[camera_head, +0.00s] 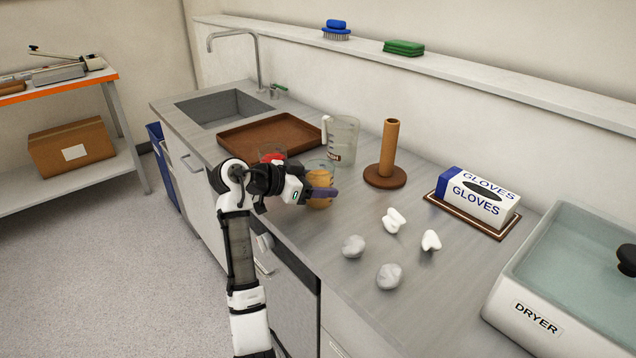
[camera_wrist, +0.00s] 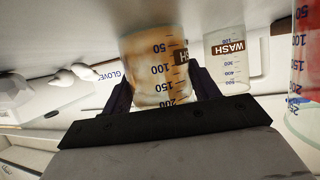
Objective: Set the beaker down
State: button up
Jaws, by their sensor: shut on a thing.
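A clear graduated beaker (camera_head: 319,175) with orange-brown contents stands upright over the steel counter (camera_head: 300,228). My gripper (camera_head: 320,193) is shut around its sides. In the wrist view the beaker (camera_wrist: 158,68) sits between both dark fingers of my gripper (camera_wrist: 160,85), with volume marks and part of a dark label showing. The picture is upside down there. I cannot tell whether the beaker's base touches the counter. Part of the beaker is hidden by my fingers in the head view.
A beaker with red contents (camera_head: 272,153) is close to the left. Behind are a brown tray (camera_head: 250,128), a jug (camera_head: 343,135) labelled WASH in the wrist view, and a brown post stand (camera_head: 388,160). Crumpled white pieces (camera_head: 393,220), a glove box (camera_head: 477,199) and a dryer (camera_head: 565,285) are right.

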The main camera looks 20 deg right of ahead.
jog(key=shift+f, duration=0.1)
jog(key=shift+f, duration=0.15)
jog(key=o, duration=1)
jog(key=shift+o, duration=0.2)
jog(key=shift+r, duration=0.3)
jog(key=b+v, duration=0.2)
jog(key=v, duration=1)
